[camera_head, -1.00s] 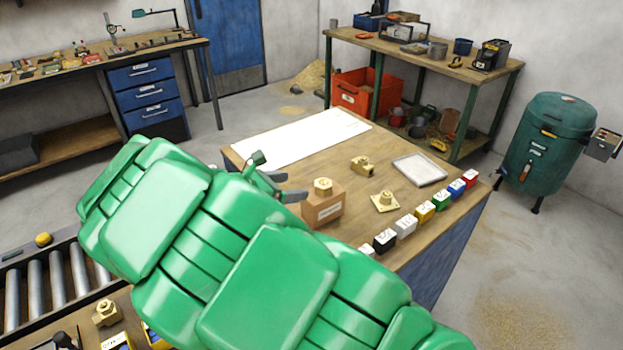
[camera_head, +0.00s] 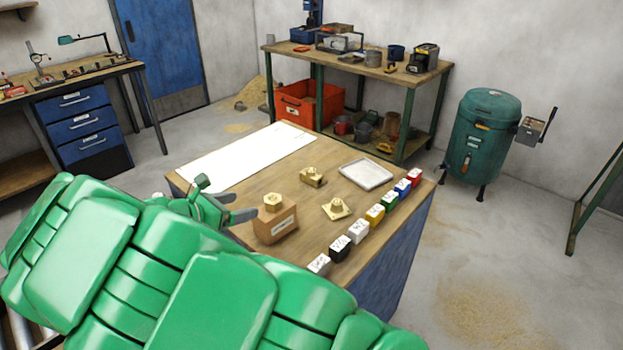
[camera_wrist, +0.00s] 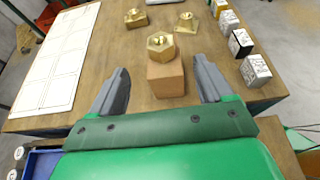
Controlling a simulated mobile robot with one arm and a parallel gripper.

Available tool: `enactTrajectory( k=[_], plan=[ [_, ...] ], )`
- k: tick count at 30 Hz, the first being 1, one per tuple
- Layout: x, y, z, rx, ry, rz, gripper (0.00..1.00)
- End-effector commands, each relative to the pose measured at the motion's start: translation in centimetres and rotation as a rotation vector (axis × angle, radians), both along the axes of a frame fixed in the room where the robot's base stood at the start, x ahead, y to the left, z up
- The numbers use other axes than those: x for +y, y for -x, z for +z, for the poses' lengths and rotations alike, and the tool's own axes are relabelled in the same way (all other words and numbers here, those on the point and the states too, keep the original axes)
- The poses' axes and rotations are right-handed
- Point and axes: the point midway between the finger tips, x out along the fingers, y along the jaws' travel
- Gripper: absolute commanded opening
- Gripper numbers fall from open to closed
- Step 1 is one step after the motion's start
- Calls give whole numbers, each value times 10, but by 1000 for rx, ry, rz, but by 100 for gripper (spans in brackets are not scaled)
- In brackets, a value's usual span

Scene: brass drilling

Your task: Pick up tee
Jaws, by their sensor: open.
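My gripper (camera_head: 246,205) is open and empty, beside a brown block that carries a brass hex-shaped fitting (camera_head: 273,201). In the wrist view the gripper's two grey fingers (camera_wrist: 160,66) stand apart on either side of the block, with the hex fitting (camera_wrist: 161,46) on top. A brass fitting with a side stub (camera_head: 312,177), which may be the tee, lies farther back on the table; it also shows in the wrist view (camera_wrist: 136,18). A brass piece with a square flange (camera_head: 337,209) lies to its right. I cannot tell for certain which one is the tee.
The brown block (camera_head: 277,225) stands on the wooden table (camera_head: 300,250). A white gridded sheet (camera_head: 250,153) lies at the back left, a grey tray (camera_head: 366,174) at the back right. Several coloured cubes, including a black one (camera_head: 340,249), line the right edge.

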Motion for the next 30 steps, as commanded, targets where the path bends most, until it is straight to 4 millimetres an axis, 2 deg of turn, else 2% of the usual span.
enactTrajectory(
  k=[3, 6, 15, 20, 26, 30],
  plan=[
    [0, 0, 0, 0, 0, 0, 80],
    [0, 0, 0, 0, 0, 0, 68],
    [0, 0, 2, -1, -1, 0, 68],
    [0, 0, 18, -2, -2, -1, 68],
    [0, -1, 55, -3, -3, 1, 68],
    [-2, -22, 48, 10, -19, 41, 68]
  ],
)
